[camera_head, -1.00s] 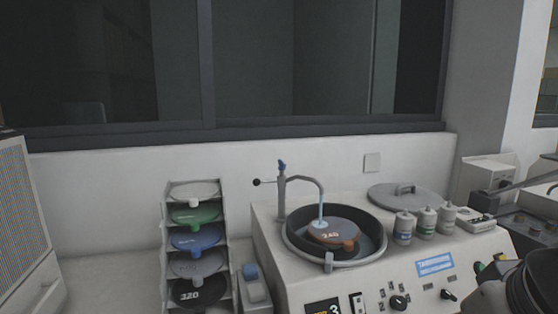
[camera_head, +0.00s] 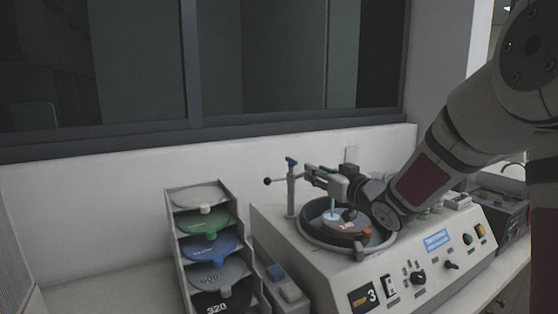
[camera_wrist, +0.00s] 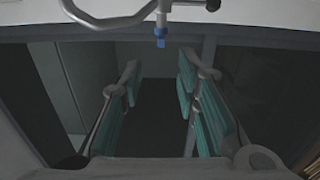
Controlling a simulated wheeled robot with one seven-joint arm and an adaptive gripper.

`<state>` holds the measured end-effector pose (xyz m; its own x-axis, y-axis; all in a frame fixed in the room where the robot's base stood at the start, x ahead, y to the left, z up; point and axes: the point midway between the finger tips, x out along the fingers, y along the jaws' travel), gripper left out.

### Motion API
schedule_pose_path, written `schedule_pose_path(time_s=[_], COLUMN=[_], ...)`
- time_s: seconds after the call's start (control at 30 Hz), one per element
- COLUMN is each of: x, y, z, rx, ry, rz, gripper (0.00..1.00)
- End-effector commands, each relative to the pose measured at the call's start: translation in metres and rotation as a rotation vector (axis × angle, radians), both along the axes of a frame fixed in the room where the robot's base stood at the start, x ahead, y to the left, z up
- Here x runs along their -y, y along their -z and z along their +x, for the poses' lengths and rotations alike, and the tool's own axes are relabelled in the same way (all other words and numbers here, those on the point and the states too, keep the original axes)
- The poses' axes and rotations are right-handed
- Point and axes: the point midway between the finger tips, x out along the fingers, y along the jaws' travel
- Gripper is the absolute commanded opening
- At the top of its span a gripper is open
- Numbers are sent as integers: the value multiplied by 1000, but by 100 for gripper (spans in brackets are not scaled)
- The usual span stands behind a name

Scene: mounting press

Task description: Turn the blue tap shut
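The blue tap (camera_head: 291,161) sits on top of a thin grey upright post at the back left of the polishing machine. It also shows in the wrist view (camera_wrist: 160,40), near the top middle, beyond the fingertips. A curved spout leads from the post over the bowl, and a pale blue stream (camera_head: 333,197) falls from it onto the disc. My gripper (camera_head: 312,170) is just right of the tap and points left towards it. In the wrist view its two teal-padded fingers (camera_wrist: 160,85) are wide apart with nothing between them. The gripper appears apart from the tap.
A black-tipped rod (camera_head: 267,181) sticks out left from the post. The bowl (camera_head: 311,230) with a brown disc (camera_head: 346,228) lies below my arm. A rack (camera_head: 178,240) of coloured discs stands left. The wall and dark window are close behind.

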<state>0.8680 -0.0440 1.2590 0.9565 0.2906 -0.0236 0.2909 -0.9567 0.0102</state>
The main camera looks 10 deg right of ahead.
Motion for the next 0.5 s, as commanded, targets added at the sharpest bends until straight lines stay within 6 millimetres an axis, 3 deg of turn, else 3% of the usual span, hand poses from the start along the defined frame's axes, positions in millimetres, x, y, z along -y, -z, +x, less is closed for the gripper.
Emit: schedule_pose_path(time_s=[0.27, 0.5], x=[-9, -23], y=[0, 0], z=[23, 67], rx=[20, 20], ry=[-23, -22], rz=[18, 18], gripper=[29, 29])
